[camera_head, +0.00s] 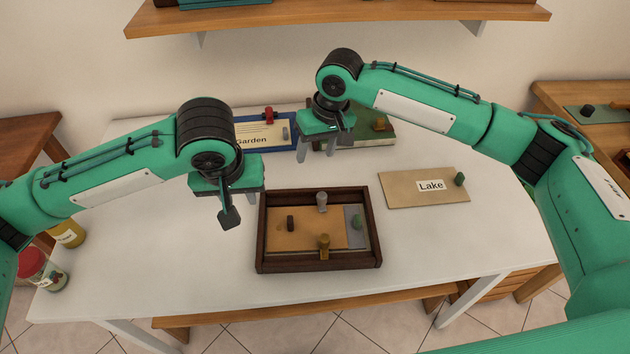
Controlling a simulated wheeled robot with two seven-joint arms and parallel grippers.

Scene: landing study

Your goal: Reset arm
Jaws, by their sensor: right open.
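My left gripper (228,213) hangs above the white table, left of the dark wooden tray (262,240). Its fingers overlap from this angle, so its opening cannot be told; I see nothing held in it. My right gripper (338,138) is open and empty. It hangs at the back of the table, in front of the green book-like box (375,138) and right of the blue-edged "Garden" board (262,135). The tray holds a tan board with several small pegs. Part of the "Garden" board is hidden by my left arm.
A tan "Lake" card (405,192) with a green peg lies right of the tray. A wooden shelf (340,20) is on the wall above. Jars (40,268) stand at the lower left.

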